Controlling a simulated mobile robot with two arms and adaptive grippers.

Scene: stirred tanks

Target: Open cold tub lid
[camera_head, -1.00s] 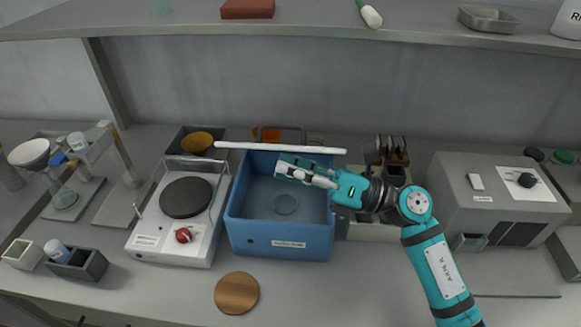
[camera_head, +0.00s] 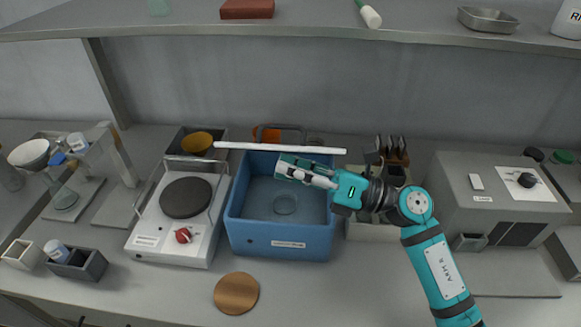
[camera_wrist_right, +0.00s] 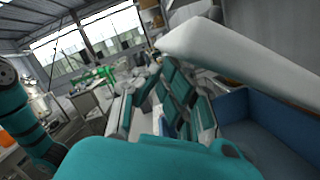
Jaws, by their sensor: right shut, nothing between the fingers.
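The cold tub is a blue open-topped box (camera_head: 278,241) with a label on its front. In the right wrist view the white slab (camera_wrist_right: 235,55) crosses above the blue tub wall (camera_wrist_right: 285,115). My left gripper is not in view.
A white hotplate (camera_head: 165,245) stands close left of the tub. A light bin with dark-handled items (camera_head: 375,232) is to its right, then a grey machine (camera_head: 470,215). A round wooden disc (camera_head: 236,293) lies in front. A shelf (camera_head: 330,30) spans above.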

